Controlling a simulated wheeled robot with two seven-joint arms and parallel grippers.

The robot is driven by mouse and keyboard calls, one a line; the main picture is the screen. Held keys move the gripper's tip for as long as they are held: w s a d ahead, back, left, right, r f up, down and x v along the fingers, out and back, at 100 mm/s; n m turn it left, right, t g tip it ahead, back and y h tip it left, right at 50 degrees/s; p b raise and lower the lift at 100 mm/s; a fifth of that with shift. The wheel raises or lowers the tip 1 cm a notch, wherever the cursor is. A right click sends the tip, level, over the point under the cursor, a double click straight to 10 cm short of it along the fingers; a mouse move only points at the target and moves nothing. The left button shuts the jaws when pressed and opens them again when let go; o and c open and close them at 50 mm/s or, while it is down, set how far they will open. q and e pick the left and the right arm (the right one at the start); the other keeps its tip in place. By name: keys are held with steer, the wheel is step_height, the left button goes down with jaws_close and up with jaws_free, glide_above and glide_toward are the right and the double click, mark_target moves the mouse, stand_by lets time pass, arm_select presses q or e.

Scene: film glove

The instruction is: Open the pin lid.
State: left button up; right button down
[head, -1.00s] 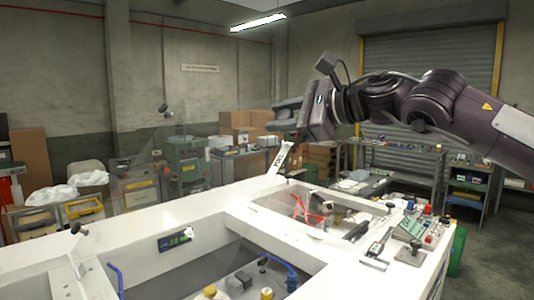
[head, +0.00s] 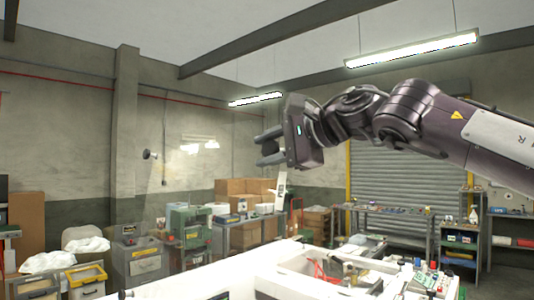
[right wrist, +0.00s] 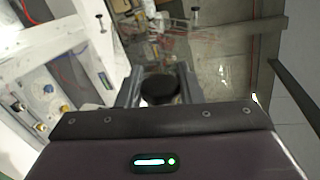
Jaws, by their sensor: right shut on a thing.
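The pin lid (head: 197,160) looks like a clear pane, raised and tilted above the white machine; its outline is faint and ceiling lights glint in it. A black knob (head: 150,155) stands out at its left part. My right gripper (head: 268,148) is at the pane's right side, high above the machine. In the right wrist view, its jaws (right wrist: 157,88) are shut on a round black knob (right wrist: 159,89). The clear pane also shows there (right wrist: 180,50), with more black knobs beyond. A narrow white piece (head: 281,188) hangs below the gripper. My left gripper is out of view.
The white machine frame (head: 225,274) fills the lower middle, with open bays in the wrist view. A bench with tools (head: 390,212) and cardboard boxes (head: 240,188) stand behind. The air around my right gripper looks clear.

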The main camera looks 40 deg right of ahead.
steer(key=shift+a+r, duration=0.15)
steer(key=shift+r, duration=0.1)
steer(key=c, duration=1.3)
jaws_free()
steer(key=o, duration=0.3)
steer(key=shift+f, duration=0.15)
steer(key=shift+s, duration=0.1)
steer(key=shift+s+b, duration=0.3)
steer(key=shift+b, duration=0.1)
steer(key=b+v, duration=0.2)
steer(key=v, duration=0.5)
steer(key=shift+b, duration=0.35)
